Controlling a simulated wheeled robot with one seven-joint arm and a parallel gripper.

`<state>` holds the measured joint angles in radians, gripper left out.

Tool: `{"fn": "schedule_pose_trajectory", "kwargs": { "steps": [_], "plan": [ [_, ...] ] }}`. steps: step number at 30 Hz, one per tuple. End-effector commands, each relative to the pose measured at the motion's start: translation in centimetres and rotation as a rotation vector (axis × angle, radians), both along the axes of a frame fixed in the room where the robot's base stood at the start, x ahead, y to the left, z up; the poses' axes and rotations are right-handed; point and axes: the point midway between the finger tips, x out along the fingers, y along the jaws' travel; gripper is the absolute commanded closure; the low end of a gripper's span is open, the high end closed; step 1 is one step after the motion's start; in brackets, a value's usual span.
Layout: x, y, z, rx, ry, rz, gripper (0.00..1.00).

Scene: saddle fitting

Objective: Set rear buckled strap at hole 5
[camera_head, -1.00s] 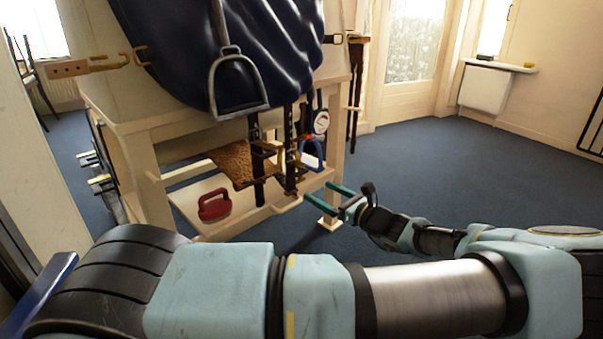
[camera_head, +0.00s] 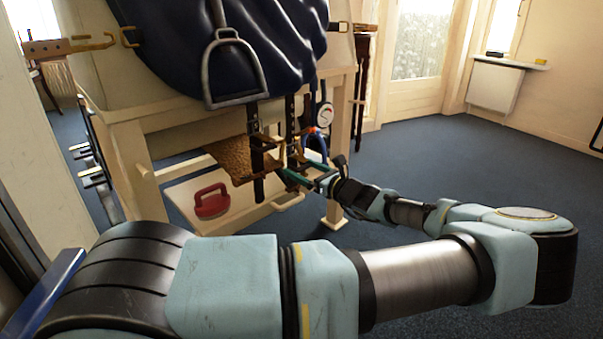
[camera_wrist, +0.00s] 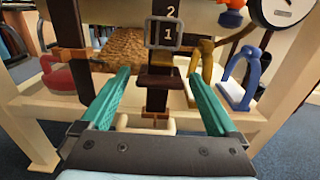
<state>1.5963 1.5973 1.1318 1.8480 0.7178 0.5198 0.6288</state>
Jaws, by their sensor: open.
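The dark blue saddle (camera_head: 225,45) rests on a cream wooden stand, with a metal stirrup (camera_head: 238,70) on its side. Two dark straps hang below it, a left strap (camera_head: 257,170) and a right strap (camera_head: 290,115). In the wrist view, one strap (camera_wrist: 158,97) hangs upright between my fingers, with a grey buckle frame (camera_wrist: 150,33) and the marks 2 and 1 near its top. The other strap (camera_wrist: 68,25) hangs to the left. My gripper (camera_wrist: 160,76) is open, its teal fingers either side of the middle strap, with visible gaps. It also shows in the head view (camera_head: 290,175). Hole 5 cannot be made out.
A round dial (camera_wrist: 285,8), a blue hoop-shaped piece (camera_wrist: 240,82) and a yellow one (camera_wrist: 203,60) are right of the strap. A brown woven piece (camera_wrist: 125,45) and a red handled tool (camera_head: 211,201) are left. The stand's rails (camera_head: 338,180) are close; open floor lies right.

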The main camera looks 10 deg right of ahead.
Motion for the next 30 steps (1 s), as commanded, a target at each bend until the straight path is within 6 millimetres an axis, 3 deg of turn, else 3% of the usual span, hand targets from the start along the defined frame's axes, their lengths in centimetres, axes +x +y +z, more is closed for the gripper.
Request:
{"fn": "schedule_pose_trajectory", "kwargs": {
  "steps": [12, 30],
  "plan": [
    [0.59, 0.4, 0.02, 0.0, 0.0, 0.0, 0.07],
    [0.56, 0.4, 0.01, 0.0, 0.0, 0.0, 0.75]
  ]
}}
